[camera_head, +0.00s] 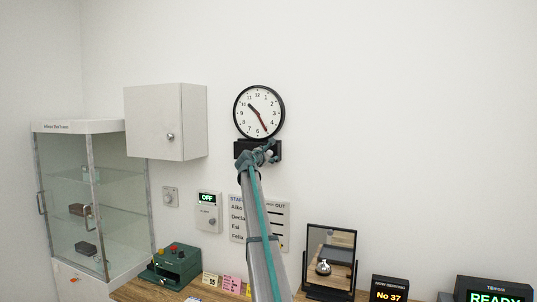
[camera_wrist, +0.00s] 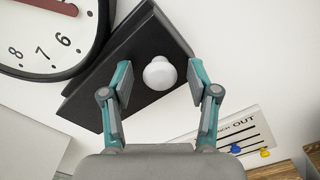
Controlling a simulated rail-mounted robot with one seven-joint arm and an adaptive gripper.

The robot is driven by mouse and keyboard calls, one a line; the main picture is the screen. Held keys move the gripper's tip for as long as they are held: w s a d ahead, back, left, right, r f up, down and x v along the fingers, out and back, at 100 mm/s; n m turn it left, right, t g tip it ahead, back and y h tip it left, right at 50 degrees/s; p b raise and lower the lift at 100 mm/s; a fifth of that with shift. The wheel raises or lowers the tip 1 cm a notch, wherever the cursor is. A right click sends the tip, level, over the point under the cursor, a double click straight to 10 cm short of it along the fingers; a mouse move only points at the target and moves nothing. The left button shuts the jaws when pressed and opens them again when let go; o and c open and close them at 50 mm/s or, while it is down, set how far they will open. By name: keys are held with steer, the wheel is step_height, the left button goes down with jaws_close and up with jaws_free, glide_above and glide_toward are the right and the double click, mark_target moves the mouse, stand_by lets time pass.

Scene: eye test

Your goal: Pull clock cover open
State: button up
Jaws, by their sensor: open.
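The round clock (camera_head: 259,111) has a black rim and white face and hangs on the wall. Its lower part shows at the upper left of the wrist view (camera_wrist: 40,45). Just below it is a black box-like cover (camera_head: 241,147) with a white round knob (camera_wrist: 159,73). The cover looks tilted in the wrist view (camera_wrist: 148,40) and lies flat to the wall as far as I can tell. My gripper (camera_wrist: 160,82) is open, with one finger on each side of the knob and visible gaps between. In the head view my gripper (camera_head: 259,156) hides part of the cover.
A name board (camera_head: 277,224) with colored pegs is below the cover. A mirror (camera_head: 330,258), green machine (camera_head: 172,266) and signs stand on the wooden counter. The wall to the right is clear.

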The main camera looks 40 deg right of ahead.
steer(key=shift+c, duration=0.3)
jaws_close()
steer(key=shift+a, duration=0.15)
